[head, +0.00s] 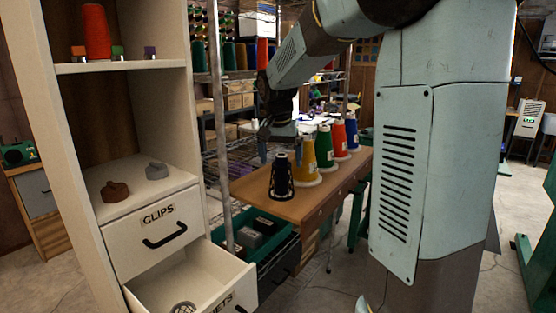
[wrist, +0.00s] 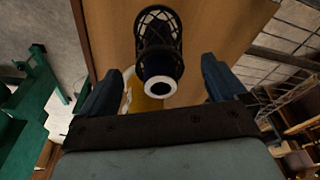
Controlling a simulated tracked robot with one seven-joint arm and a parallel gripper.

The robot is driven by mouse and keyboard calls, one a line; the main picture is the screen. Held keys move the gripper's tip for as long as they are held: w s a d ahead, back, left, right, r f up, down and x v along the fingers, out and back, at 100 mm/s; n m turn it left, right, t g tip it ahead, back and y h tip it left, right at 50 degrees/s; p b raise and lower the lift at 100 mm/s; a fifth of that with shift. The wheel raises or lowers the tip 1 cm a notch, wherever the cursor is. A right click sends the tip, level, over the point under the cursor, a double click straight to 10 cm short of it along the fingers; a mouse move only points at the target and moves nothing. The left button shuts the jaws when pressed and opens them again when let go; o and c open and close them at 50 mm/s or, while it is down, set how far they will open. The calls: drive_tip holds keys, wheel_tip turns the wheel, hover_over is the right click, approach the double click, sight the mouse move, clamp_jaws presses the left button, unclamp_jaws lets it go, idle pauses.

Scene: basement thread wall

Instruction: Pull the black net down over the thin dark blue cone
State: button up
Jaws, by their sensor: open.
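The thin dark blue cone (wrist: 160,66) stands upright near the table's left end. Its smooth tip with a white-rimmed hole faces the wrist camera. The black net (wrist: 154,28) is around the cone below the bare tip; it also shows in the head view (head: 281,181). How far down it reaches is hard to tell. My gripper (head: 281,150) is open above the cone, pointing down. In the wrist view its fingers (wrist: 162,68) are spread on either side of the cone's tip, with gaps and no visible contact.
On the wooden table (head: 322,196), a yellow cone (head: 308,163) stands close behind the dark blue one. Green, red and blue cones follow in a row. A white drawer cabinet (head: 155,228) with its lower drawer open stands at left, beside a green bin (head: 238,218).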

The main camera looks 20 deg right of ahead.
wheel_tip(320, 180, up, 13)
drive_tip(key=s+a, duration=0.1)
drive_tip(key=s, duration=0.1)
drive_tip(key=shift+s+a, duration=0.15)
drive_tip(key=shift+a, duration=0.05)
drive_tip(key=s+f+n+t, duration=0.2)
drive_tip(key=s+f, duration=0.3)
drive_tip(key=s, duration=0.7)
drive_tip(key=s+f+n+t+y, duration=0.1)
drive_tip(key=s+f+n, duration=0.3)
drive_tip(key=s, duration=0.9)
wheel_tip(320, 180, down, 2)
drive_tip(key=shift+s+d+t, duration=0.15)
drive_tip(key=shift+d+t, duration=0.05)
drive_tip(key=shift+t, duration=0.2)
